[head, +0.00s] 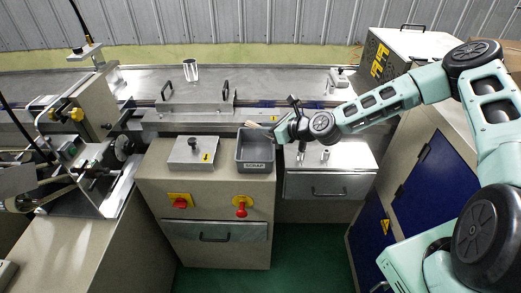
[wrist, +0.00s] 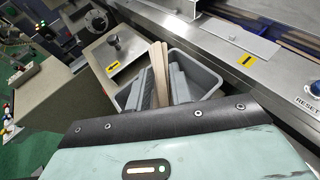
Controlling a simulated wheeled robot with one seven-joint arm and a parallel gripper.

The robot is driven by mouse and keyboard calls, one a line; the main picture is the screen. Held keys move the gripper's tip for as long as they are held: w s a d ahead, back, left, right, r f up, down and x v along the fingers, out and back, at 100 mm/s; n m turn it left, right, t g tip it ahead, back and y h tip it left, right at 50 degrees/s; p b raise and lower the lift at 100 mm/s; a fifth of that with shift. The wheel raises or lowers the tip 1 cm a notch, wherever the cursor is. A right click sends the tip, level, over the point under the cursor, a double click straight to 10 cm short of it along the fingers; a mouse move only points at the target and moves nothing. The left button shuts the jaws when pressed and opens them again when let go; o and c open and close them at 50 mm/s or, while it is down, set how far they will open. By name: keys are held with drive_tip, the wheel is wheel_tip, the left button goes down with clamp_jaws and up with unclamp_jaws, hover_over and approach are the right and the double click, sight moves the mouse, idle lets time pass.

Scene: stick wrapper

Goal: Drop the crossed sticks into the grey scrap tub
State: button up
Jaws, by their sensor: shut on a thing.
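The crossed sticks, thin and pale wooden, show at the tip of my gripper in the head view (head: 253,125). In the wrist view the sticks (wrist: 157,70) lie close together, slightly fanned, between the grey fingers. My gripper (head: 275,128) is shut on them, and its fingers also show in the wrist view (wrist: 164,84). The grey scrap tub (head: 254,167), labelled SCRAP, sits on the beige cabinet. In the wrist view the tub (wrist: 207,78) lies behind and below the fingers. The sticks appear above its back part; the exact height is unclear. My gripper hides part of the tub's inside.
A red switch (head: 241,208) is on the cabinet front below. A metal drawer unit (head: 330,184) stands to the right.

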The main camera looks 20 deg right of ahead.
drive_tip(key=shift+f+b, duration=1.8)
drive_tip(key=shift+f, duration=1)
drive_tip(key=o, duration=1)
drive_tip(key=b+v, duration=0.3)
drive_tip(key=v, duration=1.4)
drive_tip(key=shift+s+d+b, duration=0.1)
drive_tip(key=shift+s+b, duration=0.05)
drive_tip(key=shift+b, duration=0.2)
